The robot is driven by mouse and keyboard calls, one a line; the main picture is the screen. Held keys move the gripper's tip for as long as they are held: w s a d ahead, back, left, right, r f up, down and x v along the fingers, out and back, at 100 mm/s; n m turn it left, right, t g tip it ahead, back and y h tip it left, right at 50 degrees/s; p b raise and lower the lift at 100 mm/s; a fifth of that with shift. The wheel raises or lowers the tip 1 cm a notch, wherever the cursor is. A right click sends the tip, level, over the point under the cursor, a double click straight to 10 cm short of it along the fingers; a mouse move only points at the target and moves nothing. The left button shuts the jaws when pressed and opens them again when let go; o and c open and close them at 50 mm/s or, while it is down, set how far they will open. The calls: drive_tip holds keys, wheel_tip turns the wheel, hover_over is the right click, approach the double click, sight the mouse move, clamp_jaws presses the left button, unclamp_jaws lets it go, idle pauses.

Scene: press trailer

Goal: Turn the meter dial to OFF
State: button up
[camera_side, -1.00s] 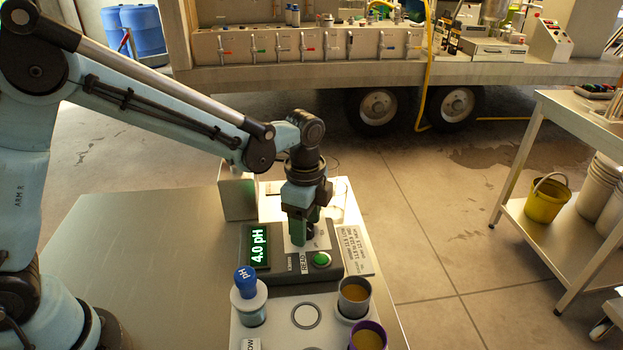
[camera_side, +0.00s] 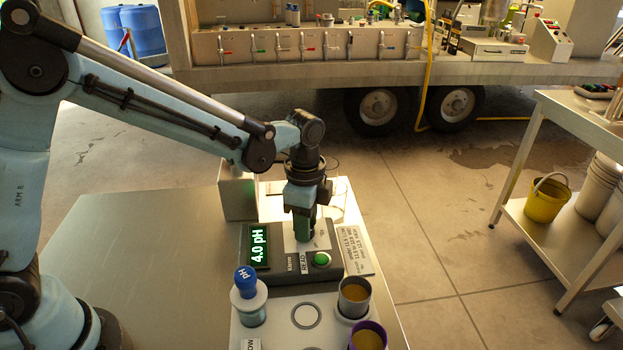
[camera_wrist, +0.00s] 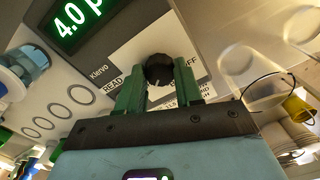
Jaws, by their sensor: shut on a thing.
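The meter (camera_side: 292,275) is a dark grey box on the table, with a green "4.0 pH" display (camera_side: 258,247) and a green button (camera_side: 321,259). Its black dial (camera_wrist: 158,70) sits between the green fingers of my gripper (camera_wrist: 158,88) in the wrist view. My gripper (camera_side: 303,236) points down over the meter's white face plate in the side view and is shut on the dial. The fingers hide the dial in the side view. "READ" and part of "OFF" show on the plate in the wrist view; the dial's pointer direction is not clear.
A blue-capped pH probe (camera_side: 247,283) stands in a holder before the meter. A grey cup (camera_side: 354,297) and a purple cup (camera_side: 368,336) of brown liquid stand nearby. A printed card (camera_side: 357,250) lies right of the meter. The table's left side (camera_side: 150,255) is clear.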

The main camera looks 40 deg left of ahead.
drive_tip(key=n, duration=2.2)
drive_tip(key=shift+n, duration=0.4)
idle(0.3)
drive_tip(key=o, duration=1)
drive_tip(key=shift+o, duration=0.2)
drive_tip(key=shift+r, duration=0.1)
wheel_tip(320, 180, up, 12)
